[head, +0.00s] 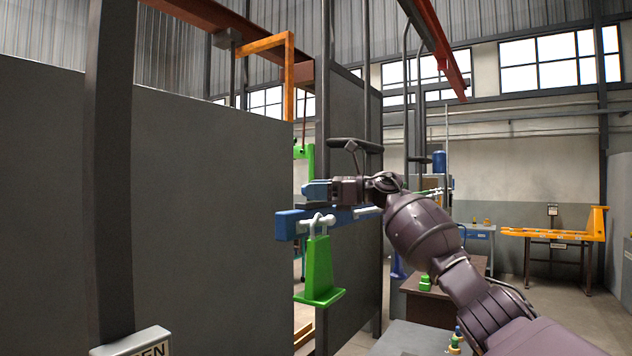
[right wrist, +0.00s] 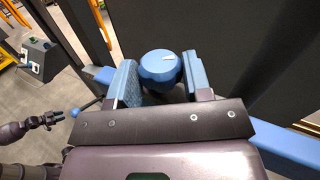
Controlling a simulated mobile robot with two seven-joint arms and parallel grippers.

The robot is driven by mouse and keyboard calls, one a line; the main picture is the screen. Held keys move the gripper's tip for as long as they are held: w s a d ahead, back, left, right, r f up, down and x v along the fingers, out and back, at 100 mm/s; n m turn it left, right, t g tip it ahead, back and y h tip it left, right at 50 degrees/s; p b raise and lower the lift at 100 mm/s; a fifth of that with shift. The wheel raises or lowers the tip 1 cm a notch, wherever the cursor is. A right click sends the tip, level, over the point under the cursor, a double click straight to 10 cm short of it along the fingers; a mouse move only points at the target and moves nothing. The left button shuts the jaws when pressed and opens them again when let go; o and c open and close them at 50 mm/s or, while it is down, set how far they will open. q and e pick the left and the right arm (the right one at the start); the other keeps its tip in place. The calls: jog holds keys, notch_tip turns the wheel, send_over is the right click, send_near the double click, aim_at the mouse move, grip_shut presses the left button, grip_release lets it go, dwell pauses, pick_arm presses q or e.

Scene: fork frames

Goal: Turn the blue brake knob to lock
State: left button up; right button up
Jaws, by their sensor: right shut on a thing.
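The blue knob (right wrist: 160,67) is round and shows in the right wrist view, with a short white mark on its top near the right edge. My right gripper (right wrist: 161,80) has its two blue-padded fingers on either side of the knob, shut on it. In the head view, my right gripper (head: 318,190) is at the left end of my arm, just above a blue beam (head: 288,226); the knob cannot be told apart there. A dark gripper, apparently my left one (right wrist: 45,119), is small at the left of the right wrist view; its jaws are unclear.
Large dark panels (head: 200,190) stand close on the left. An orange-topped table (head: 550,232) stands far right. Open floor lies at the right.

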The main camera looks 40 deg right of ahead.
jog(key=shift+n+g+y+p, duration=0.5)
jog(key=shift+n+g+y, duration=0.1)
jog(key=shift+g, duration=0.1)
jog(key=o, duration=0.9)
jog(key=shift+d, duration=0.15)
jog(key=b+v, duration=0.2)
jog(key=v, duration=0.8)
jog(key=shift+s+d, duration=0.25)
jog(key=shift+r, duration=0.1)
